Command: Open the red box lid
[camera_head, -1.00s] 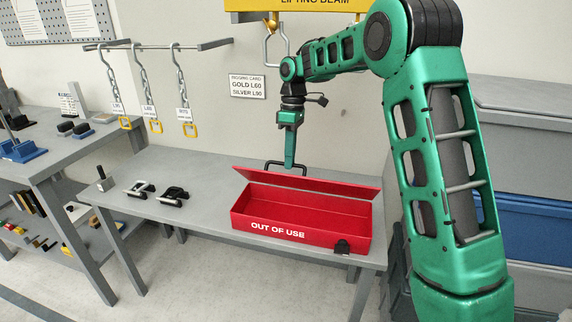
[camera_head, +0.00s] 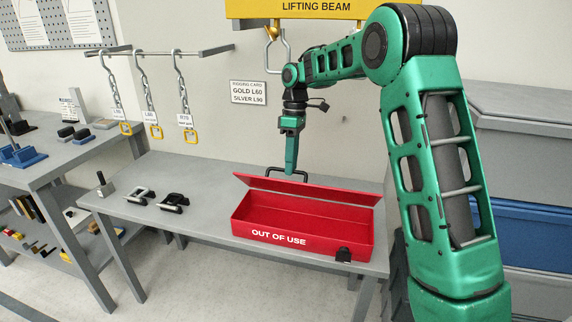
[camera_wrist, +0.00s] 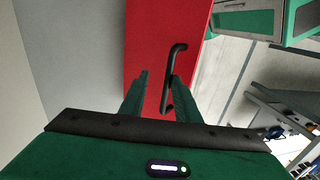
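The red box (camera_head: 305,240), marked "OUT OF USE", stands on the grey table with its top open and its inside empty. Its red lid (camera_head: 330,192) is tilted up along the back edge. A black handle (camera_head: 300,173) is on the lid, also seen in the wrist view (camera_wrist: 168,88). My gripper (camera_head: 290,172) points down at the handle behind the lid's upper edge. In the wrist view my gripper (camera_wrist: 158,85) has its fingers apart, with the handle close to the right finger. Whether they touch is unclear. A black latch (camera_head: 343,255) is on the box front.
Two black-and-silver shackles (camera_head: 172,202) lie on the table (camera_head: 200,180) left of the box. Chains (camera_head: 145,90) hang from a wall rail. A yellow lifting beam (camera_head: 300,8) is above my arm. Grey and blue bins (camera_head: 525,225) stand at right.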

